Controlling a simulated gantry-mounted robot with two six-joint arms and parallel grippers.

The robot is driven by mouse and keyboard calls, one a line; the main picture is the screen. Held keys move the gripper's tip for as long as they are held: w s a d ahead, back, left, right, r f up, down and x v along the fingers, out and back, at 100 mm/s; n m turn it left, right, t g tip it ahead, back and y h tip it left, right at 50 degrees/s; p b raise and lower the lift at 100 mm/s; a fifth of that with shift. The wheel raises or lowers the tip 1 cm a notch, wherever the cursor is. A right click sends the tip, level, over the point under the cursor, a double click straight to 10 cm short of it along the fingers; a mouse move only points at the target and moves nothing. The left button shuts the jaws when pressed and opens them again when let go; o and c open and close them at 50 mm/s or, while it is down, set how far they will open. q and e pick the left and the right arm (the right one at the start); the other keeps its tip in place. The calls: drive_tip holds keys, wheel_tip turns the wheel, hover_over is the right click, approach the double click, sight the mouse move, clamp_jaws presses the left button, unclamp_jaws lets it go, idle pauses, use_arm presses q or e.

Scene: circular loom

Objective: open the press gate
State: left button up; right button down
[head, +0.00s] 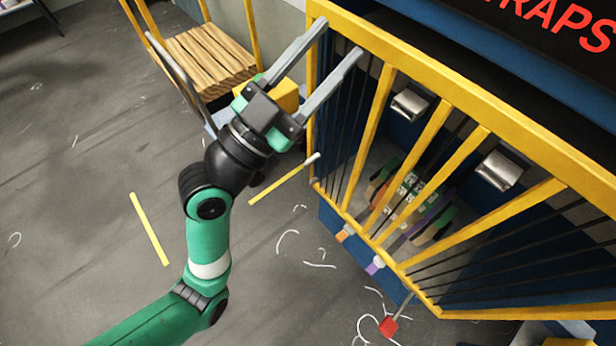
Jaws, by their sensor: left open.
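The press gate (435,125) is a yellow frame with dark vertical bars, standing across the front of a blue machine at the right. It looks closed, but its latch cannot be made out. My left gripper (340,42) is open, with its two grey fingers reaching up and right to the gate's upper left corner. The fingers overlap the left end of the frame in the picture; I cannot tell whether they touch it. Nothing shows between them. My right gripper is not in view.
Behind the bars are metal brackets (412,103) and colourful bundles (410,195). A yellow-framed cart with wooden slats (208,60) stands at the upper left. The grey floor at left is mostly clear, with white scraps scattered about.

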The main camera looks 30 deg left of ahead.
use_arm(q)
drive_tip(key=w+a+f+n+g+y+b, duration=0.1)
drive_tip(key=a+f+n+b, duration=0.15)
drive_tip(key=f, duration=1.05)
drive_tip(key=a+f+n+g+y+b, duration=0.15)
drive_tip(key=f+b, duration=0.25)
drive_tip(key=f, duration=0.8)
drive_tip(key=n+g+y+b, duration=0.2)
drive_tip(key=n+y+b, duration=0.1)
drive_tip(key=b, duration=0.2)
approach(305, 172)
drive_tip(key=w, duration=0.3)
drive_tip(key=w+d+b, duration=0.1)
drive_tip(key=w, duration=0.7)
drive_tip(key=shift+d+r+b, duration=0.15)
drive_tip(key=shift+d+b, duration=0.15)
drive_tip(key=shift+s, duration=0.1)
clamp_jaws()
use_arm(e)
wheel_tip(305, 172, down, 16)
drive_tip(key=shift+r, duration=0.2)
